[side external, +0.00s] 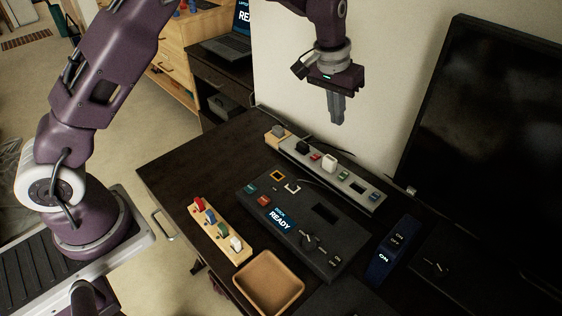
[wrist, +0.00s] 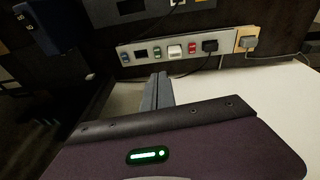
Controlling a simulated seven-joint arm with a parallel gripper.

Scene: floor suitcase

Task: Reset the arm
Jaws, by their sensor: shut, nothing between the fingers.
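My gripper (side external: 337,108) hangs above the back of the dark desk, pointing down, with its grey fingers together and nothing between them. In the wrist view my gripper (wrist: 157,84) shows its shut fingers in front of the grey socket strip (wrist: 146,59). In the side external view the socket strip (side external: 353,187) lies along the wall below and to the right of my gripper. The fingers appear apart from everything on the desk.
A black panel (side external: 318,240) with a READY display sits mid-desk. A wooden strip with coloured pieces (side external: 217,229) and an empty-looking brown tray (side external: 268,284) lie at the front. A blue switch box (side external: 393,250) and large dark screen (side external: 492,150) stand right. The desk's left corner (side external: 180,170) is clear.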

